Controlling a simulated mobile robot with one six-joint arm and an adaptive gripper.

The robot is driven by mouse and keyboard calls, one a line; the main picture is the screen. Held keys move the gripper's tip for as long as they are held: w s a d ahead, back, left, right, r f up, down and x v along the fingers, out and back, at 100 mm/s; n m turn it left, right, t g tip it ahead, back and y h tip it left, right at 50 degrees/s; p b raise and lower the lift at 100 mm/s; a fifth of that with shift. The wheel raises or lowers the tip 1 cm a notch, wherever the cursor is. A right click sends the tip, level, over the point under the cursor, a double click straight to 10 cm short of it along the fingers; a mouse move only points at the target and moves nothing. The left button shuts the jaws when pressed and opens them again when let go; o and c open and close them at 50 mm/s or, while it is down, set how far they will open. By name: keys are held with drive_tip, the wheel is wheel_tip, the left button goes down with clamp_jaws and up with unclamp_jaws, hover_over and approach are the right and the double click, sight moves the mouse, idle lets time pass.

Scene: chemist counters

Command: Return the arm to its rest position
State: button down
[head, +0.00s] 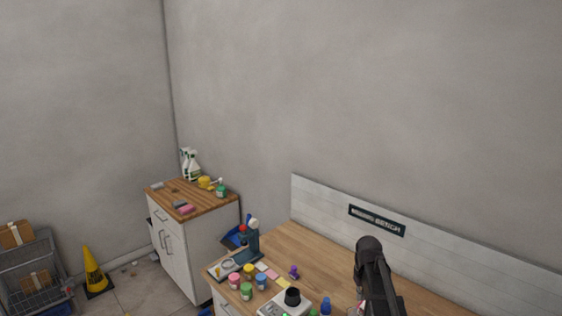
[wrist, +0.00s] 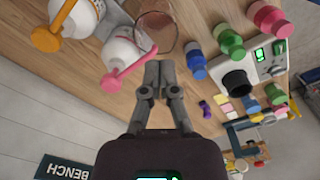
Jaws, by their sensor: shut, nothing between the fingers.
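My gripper (wrist: 158,70) is shut and empty in the wrist view, its two fingertips together. The wooden bench top lies behind the fingers in that view. White bottles with a pink tube (wrist: 125,58) and an orange tube (wrist: 48,38) show left of the fingertips. I cannot tell the exact gap to them. In the head view my dark arm (head: 372,275) stands up at the lower right, in front of the bench; my fingers are not visible there.
A clear glass vessel (wrist: 157,30) is near my fingers. A white cabinet (head: 185,250) stands left. The wall above is bare.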

drive_tip(key=s+a+f+m+b, duration=0.1)
drive_tip(key=s+a+f+b, duration=0.2)
drive_tip(key=s, duration=0.4)
drive_tip(key=s+a+f+b, duration=0.3)
drive_tip(key=s+a+f, duration=0.2)
drive_tip(key=s, duration=0.3)
drive_tip(key=shift+s+a+m+b, duration=0.3)
drive_tip(key=shift+a+m+b, duration=0.05)
drive_tip(key=shift+a+m, duration=0.05)
idle(1.6)
